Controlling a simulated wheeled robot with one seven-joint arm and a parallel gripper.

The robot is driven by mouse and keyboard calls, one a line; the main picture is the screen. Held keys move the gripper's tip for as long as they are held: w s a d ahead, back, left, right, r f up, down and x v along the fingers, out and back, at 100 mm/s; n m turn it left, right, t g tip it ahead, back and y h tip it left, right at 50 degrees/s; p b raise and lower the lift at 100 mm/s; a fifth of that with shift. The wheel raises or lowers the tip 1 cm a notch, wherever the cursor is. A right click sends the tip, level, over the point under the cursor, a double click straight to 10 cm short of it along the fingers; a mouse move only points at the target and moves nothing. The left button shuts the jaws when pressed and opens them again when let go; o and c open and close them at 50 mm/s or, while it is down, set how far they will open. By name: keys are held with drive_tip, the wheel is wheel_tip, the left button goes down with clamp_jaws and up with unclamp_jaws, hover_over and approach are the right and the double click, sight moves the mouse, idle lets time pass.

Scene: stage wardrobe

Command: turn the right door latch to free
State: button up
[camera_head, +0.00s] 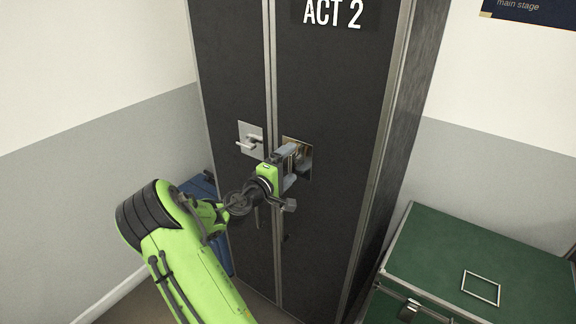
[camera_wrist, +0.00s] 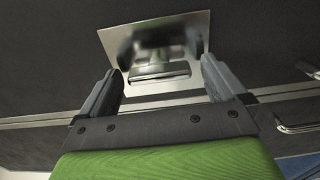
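The right door latch has a shiny metal plate (camera_head: 304,150) on the right door of a dark wardrobe. In the head view my gripper covers most of its handle. In the wrist view the latch handle (camera_wrist: 160,75) is a short bar lying across the picture, in front of its plate (camera_wrist: 150,32). My gripper (camera_head: 292,162) is at the latch. In the wrist view its two grey fingers (camera_wrist: 159,72) are apart, one on each side of the handle, with visible gaps. I cannot tell how deep the fingers reach around it.
The left door's silver latch (camera_head: 249,140) is close by, across the door seam. A green trunk (camera_head: 455,255) with metal edges stands at the lower right. A blue case (camera_head: 203,188) is partly hidden behind my arm at the left. An "ACT 2" sign (camera_head: 334,13) is above.

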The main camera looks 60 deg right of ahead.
drive_tip(key=w+a, duration=0.2)
drive_tip(key=a, duration=1.3)
drive_tip(key=shift+w+a, duration=0.2)
drive_tip(key=shift+a, duration=0.1)
